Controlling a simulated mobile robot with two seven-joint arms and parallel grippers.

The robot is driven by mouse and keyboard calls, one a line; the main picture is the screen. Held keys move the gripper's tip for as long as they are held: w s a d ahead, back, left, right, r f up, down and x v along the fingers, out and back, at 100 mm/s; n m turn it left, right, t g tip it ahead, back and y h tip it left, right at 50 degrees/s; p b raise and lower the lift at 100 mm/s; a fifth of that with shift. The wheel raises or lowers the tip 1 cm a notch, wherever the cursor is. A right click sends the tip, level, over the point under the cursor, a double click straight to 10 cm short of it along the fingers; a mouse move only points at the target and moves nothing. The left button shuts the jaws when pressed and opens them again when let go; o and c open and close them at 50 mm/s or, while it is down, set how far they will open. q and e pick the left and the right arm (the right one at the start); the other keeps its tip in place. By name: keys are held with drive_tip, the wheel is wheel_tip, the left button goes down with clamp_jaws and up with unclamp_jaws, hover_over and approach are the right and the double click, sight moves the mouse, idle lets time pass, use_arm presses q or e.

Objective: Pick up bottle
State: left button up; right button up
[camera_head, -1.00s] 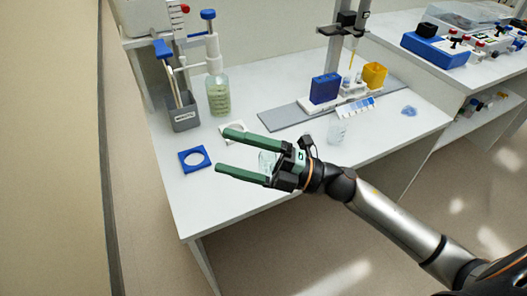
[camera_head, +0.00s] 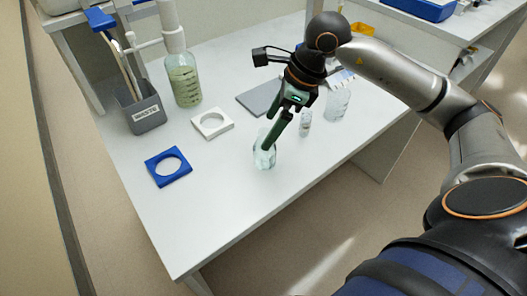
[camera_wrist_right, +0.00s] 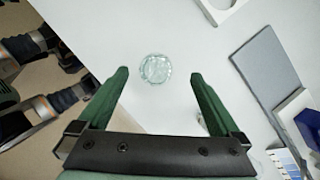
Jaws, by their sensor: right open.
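A small clear glass vessel (camera_head: 264,155) stands on the white bench near its front edge. In the right wrist view it is a round pale glass shape (camera_wrist_right: 155,69) seen from above. My right gripper (camera_head: 268,143) points down at it with open green fingers. In the wrist view the vessel lies between the fingertips (camera_wrist_right: 160,74); I cannot tell whether they touch it. A larger bottle with pale green liquid (camera_head: 184,82) stands upright at the back left, under a white dispenser top. My left gripper does not show clearly.
A blue square holder (camera_head: 153,179) and a white one (camera_head: 199,130) lie left of the vessel. A small vial (camera_head: 305,124) and a clear beaker (camera_head: 339,106) stand to the right. The bench front is clear.

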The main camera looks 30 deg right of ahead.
drive_tip(key=x, duration=0.3)
drive_tip(key=b+x, duration=0.1)
drive_tip(key=x, duration=0.3)
drive_tip(key=shift+s+f, duration=0.1)
drive_tip(key=shift+s, duration=0.15)
drive_tip(key=c, duration=1.5)
